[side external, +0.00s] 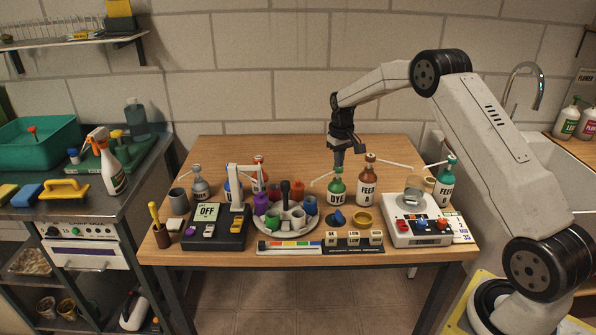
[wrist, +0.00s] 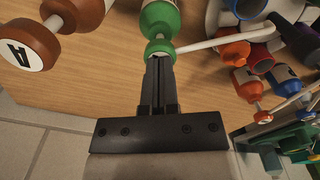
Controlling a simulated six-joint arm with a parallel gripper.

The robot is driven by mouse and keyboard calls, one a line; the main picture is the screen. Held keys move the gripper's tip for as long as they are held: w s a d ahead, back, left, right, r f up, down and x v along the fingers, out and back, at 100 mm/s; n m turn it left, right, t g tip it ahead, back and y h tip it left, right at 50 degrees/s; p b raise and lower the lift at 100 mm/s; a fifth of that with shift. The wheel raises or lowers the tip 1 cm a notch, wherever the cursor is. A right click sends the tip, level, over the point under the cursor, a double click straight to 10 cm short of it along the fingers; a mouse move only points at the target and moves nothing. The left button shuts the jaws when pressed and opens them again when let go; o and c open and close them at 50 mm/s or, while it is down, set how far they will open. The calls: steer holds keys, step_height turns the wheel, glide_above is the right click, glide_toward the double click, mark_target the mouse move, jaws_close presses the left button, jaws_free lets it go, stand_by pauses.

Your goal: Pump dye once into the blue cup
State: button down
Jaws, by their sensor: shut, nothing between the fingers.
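The green dye bottle (side external: 336,197), labelled DYE, stands right of a round cup carousel (side external: 287,232). Its thin white spout points left over the carousel. A blue cup (side external: 310,206) appears to sit at the carousel's right side, near the spout end; exact alignment is unclear. My gripper (side external: 338,164) is shut and empty, pointing down just above the dye bottle's pump head. In the wrist view, my shut fingertips (wrist: 159,60) overlap the edge of the green pump head (wrist: 160,48); I cannot tell whether they touch it.
A white device (side external: 417,232) stands at the right. A black device reading OFF (side external: 214,225) is at the left. A label strip (side external: 354,248) lies at the front. The table's back is clear.

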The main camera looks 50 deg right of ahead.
steer(key=shift+f, duration=0.75)
steer(key=shift+r, duration=1.8)
steer(key=shift+r, duration=0.1)
steer(key=shift+r, duration=2.95)
